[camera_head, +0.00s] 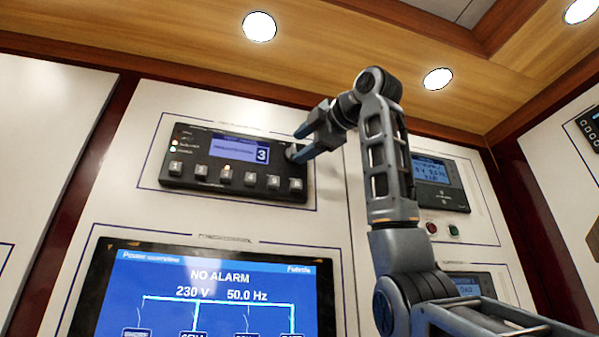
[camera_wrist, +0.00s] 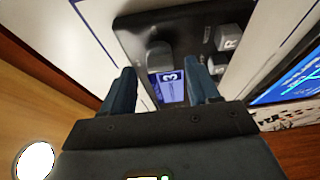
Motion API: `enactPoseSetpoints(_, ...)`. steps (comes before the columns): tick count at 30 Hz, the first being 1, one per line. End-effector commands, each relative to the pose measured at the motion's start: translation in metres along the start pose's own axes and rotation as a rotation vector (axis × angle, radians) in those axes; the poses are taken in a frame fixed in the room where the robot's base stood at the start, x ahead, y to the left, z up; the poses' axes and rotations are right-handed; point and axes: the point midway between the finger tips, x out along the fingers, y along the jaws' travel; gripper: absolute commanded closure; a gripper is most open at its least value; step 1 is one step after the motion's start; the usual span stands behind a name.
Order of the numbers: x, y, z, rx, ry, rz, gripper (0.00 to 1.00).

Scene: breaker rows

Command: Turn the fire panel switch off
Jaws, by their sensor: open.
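A dark panel (camera_head: 235,162) with a small lit display marked 3 and a row of numbered keys is mounted on the white wall. At its right end is a grey knob (camera_head: 291,150), partly hidden by my gripper (camera_head: 301,143). The wrist view shows the rounded grey knob (camera_wrist: 158,58) on the dark panel (camera_wrist: 185,28), ahead of and between the fingers of my gripper (camera_wrist: 162,72). My gripper is open and holds nothing. I cannot tell whether a finger touches the knob. The label of the fire panel switch is not readable.
A large blue screen (camera_head: 215,295) reading NO ALARM sits below the panel. Another display unit (camera_head: 440,184) is right of my arm, with a red button (camera_head: 431,227) and a green button (camera_head: 454,230) below. The wood ceiling (camera_head: 340,65) is close above.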

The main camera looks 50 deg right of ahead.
Motion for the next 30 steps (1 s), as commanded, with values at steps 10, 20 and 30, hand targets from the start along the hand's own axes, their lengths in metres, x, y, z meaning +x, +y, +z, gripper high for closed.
enactPoseSetpoints(10, -0.052, -0.002, 0.000, -0.001, -0.002, 0.001, 0.40)
enactPoseSetpoints(20, -0.059, -0.001, 0.000, -0.001, 0.000, -0.001, 0.40)
enactPoseSetpoints(30, -0.059, -0.001, 0.000, -0.001, 0.000, -0.001, 0.40)
